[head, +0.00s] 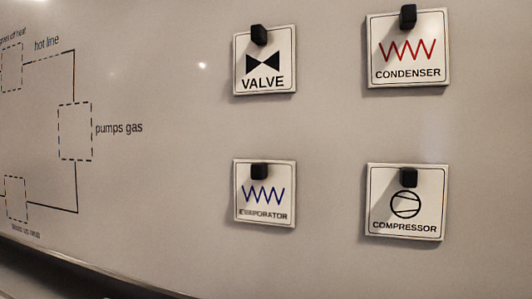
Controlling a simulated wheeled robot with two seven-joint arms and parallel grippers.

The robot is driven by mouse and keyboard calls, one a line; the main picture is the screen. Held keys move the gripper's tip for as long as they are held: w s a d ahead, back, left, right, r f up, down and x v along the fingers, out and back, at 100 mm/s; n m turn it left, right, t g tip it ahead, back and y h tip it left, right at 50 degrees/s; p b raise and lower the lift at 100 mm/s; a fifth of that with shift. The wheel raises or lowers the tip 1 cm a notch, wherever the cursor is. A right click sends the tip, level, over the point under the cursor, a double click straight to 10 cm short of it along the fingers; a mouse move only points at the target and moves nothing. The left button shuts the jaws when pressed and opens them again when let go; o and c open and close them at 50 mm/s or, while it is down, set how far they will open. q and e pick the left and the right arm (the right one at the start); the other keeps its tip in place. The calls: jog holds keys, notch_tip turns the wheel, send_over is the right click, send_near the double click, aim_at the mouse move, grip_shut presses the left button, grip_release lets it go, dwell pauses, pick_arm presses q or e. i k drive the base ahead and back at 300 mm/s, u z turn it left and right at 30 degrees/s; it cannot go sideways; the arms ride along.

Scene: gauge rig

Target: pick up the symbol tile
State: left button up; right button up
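Several white square symbol tiles hang on a whiteboard, each with a black knob at its top. The VALVE tile (264,68) is at upper middle, with a black bow-tie symbol. The CONDENSER tile (408,52) is at upper right, with a red zigzag. The EVAPORATOR tile (264,198) is at lower middle, with a blue zigzag. The COMPRESSOR tile (405,208) is at lower right, with a circle symbol. The task does not say which tile is meant. Neither gripper shows in the head view.
The whiteboard (190,150) fills the view. At left it bears a drawn loop with dashed boxes, labelled "hot line" (47,44) and "pumps gas" (119,128). The board's lower edge (80,262) runs along the bottom left. The space between the tiles is bare.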

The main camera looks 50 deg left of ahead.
aim_at(264, 62)
jog(key=z, duration=0.4)
jog(key=k, duration=0.25)
jog(key=u, duration=1.15)
jog(key=i, duration=0.45)
jog(key=u, duration=0.25)
